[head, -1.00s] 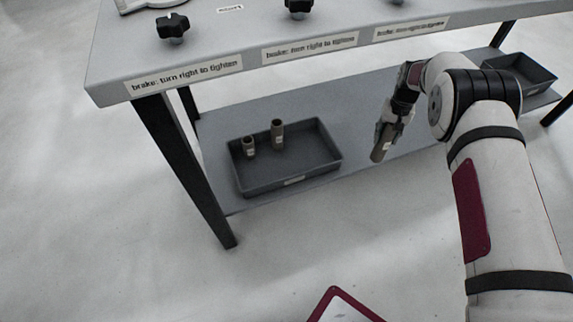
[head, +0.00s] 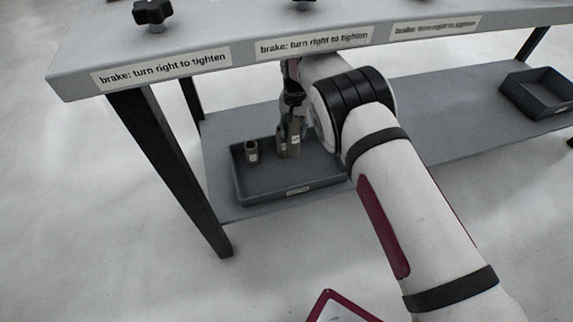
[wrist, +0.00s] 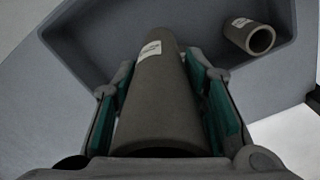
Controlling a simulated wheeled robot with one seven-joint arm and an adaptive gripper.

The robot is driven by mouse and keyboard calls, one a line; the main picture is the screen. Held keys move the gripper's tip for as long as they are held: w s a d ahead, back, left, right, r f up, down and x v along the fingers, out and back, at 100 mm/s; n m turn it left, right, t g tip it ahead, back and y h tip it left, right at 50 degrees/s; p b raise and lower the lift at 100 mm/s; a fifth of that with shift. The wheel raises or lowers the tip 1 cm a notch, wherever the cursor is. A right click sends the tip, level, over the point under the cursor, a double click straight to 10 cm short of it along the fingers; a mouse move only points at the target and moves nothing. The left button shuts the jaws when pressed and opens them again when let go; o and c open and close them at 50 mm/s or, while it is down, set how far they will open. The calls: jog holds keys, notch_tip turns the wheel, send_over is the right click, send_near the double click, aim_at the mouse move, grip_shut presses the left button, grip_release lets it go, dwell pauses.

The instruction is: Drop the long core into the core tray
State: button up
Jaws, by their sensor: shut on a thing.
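My gripper (head: 293,128) is shut on the long core (head: 295,149), a grey-brown tube with a white label, and holds it pointing down at the core tray. The long core fills the middle of the wrist view (wrist: 160,95) between the green-padded fingers. The core tray (head: 262,192) is a dark grey open bin on the lower shelf. Whether the held core touches the tray floor cannot be told.
The table top with the brake labels (head: 313,44) overhangs the tray, and my arm reaches under it. A table leg (head: 165,165) stands left of the tray. Another dark bin (head: 540,95) sits at the shelf's right end. The shelf between is clear.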

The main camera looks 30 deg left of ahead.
notch_tip(320, 180, down, 6)
jog(key=b, duration=0.3)
dwell(0.3)
jog(key=o, duration=1.2)
jog(key=shift+o, duration=0.2)
notch_tip(320, 180, up, 8)
jog(key=shift+f, duration=0.2)
